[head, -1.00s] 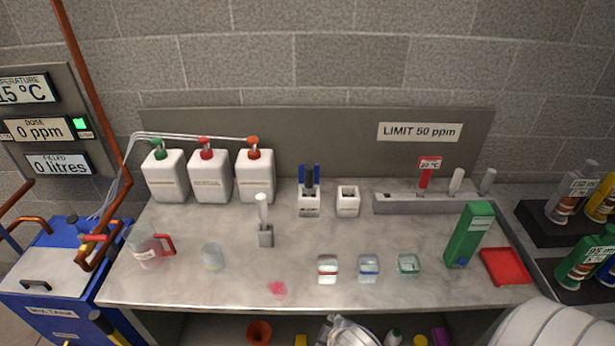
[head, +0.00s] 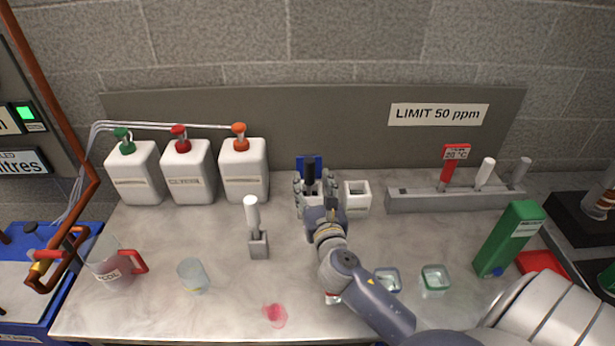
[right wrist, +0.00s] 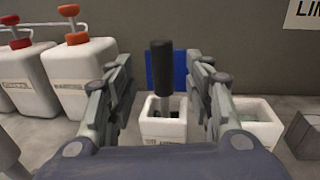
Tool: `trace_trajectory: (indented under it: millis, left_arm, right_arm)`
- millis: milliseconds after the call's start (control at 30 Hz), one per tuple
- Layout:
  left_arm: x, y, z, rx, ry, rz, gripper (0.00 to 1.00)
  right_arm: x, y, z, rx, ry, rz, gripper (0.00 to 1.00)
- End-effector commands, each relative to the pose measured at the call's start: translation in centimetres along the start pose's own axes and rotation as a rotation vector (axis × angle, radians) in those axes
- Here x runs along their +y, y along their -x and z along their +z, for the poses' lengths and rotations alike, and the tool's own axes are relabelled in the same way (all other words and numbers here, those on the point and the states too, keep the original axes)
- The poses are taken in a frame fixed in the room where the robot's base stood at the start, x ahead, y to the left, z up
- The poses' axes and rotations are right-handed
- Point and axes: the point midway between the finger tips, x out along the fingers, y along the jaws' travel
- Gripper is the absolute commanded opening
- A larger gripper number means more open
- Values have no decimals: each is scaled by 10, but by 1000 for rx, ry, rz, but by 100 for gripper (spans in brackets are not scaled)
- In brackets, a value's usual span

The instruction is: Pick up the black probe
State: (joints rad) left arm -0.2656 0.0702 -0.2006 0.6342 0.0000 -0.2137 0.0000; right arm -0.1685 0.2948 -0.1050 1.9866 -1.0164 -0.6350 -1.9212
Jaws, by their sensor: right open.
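The black probe (right wrist: 162,68) stands upright in a small white holder (right wrist: 163,127) with a blue back plate (right wrist: 152,72). In the head view the probe (head: 310,172) shows its dark top above my right gripper. My right gripper (head: 317,188) is open in front of the holder, with a finger on each side of it. In the right wrist view the gripper's two fingers (right wrist: 160,85) stand apart, with the probe between them and no visible contact. The wrist partly hides the holder in the head view. My left gripper is not in view.
A second white holder (head: 357,196) stands close on the right. White pump bottles (head: 243,170) stand at the back left. A white-handled tool in a grey stand (head: 258,245) is left of my arm. A grey rack (head: 450,198) and green carton (head: 508,238) are on the right.

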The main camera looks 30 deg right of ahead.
Motion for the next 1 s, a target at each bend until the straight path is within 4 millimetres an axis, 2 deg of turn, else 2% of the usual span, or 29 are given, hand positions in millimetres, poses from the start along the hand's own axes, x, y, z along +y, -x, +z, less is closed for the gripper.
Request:
trace_trajectory:
  millis: [200,300,400,500,633,767,867,1000]
  left_arm:
    - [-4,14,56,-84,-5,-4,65]
    - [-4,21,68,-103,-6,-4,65]
    - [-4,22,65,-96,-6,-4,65]
    - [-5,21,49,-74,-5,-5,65]
    - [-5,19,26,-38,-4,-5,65]
    - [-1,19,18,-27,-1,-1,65]
    - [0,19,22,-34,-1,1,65]
    - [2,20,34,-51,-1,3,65]
  right_arm:
    - [-2,-25,6,0,-3,-2,48]
    - [-3,-41,9,1,-4,-2,48]
    - [-4,-55,7,1,-5,-2,48]
    - [-4,-64,6,2,-5,-2,48]
    - [-4,-67,5,3,-5,-1,48]
    - [-4,-66,5,3,-5,-1,48]
    - [-4,-66,5,3,-5,-1,30]
    - [-4,-66,5,3,-5,-1,0]
